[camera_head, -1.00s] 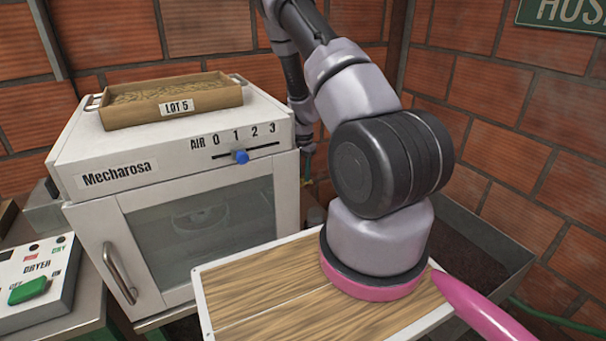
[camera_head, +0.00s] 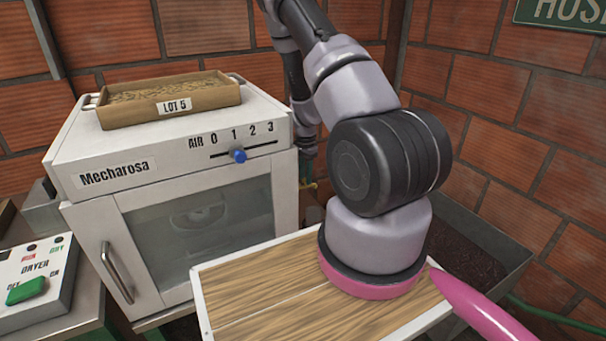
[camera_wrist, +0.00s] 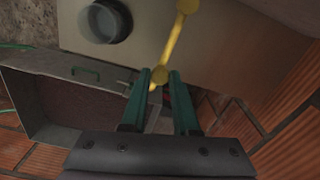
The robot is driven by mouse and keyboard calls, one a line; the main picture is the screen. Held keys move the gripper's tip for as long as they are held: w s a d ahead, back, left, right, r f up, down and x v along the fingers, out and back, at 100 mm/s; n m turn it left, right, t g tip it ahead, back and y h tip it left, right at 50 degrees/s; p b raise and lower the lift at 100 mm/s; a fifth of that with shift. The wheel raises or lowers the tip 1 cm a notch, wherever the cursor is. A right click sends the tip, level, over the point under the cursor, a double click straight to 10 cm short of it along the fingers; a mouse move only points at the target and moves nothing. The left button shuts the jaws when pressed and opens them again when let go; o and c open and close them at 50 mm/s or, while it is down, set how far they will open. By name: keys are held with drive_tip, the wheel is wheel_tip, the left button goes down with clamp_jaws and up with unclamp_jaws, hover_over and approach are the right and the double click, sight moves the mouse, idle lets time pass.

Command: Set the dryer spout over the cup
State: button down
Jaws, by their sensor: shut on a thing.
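The dryer is a white cabinet labelled Mecharosa (camera_head: 118,172) at the left of the head view. Its side panel (camera_wrist: 235,60) fills much of the wrist view, with a round dark pipe or opening (camera_wrist: 105,20) at the upper left. A slim yellow rod (camera_wrist: 172,45), which may be the spout, runs in front of this panel. My gripper (camera_wrist: 167,78) has green fingers closed around the rod's lower end. In the head view, my gripper is small and partly hidden beside the dryer's right rear edge.
A wooden LOT 5 tray (camera_head: 172,98) sits on the dryer. A blue slider knob (camera_head: 238,155) is on its front top. A switch box (camera_head: 42,280) stands at left. A metal bin with brown contents (camera_wrist: 75,112) lies below my gripper. Brick walls close the back and right.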

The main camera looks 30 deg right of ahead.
sight(305, 186)
drive_tip(key=s+a+m, duration=0.4)
drive_tip(key=s+m, duration=0.3)
drive_tip(key=m, duration=0.4)
drive_tip(key=shift+a+m, duration=0.15)
drive_tip(key=shift+m, duration=0.15)
idle(0.4)
drive_tip(key=c, duration=0.7)
unclamp_jaws()
drive_tip(key=shift+o, duration=0.2)
drive_tip(key=shift+r, duration=0.1)
wheel_tip(305, 186, up, 11)
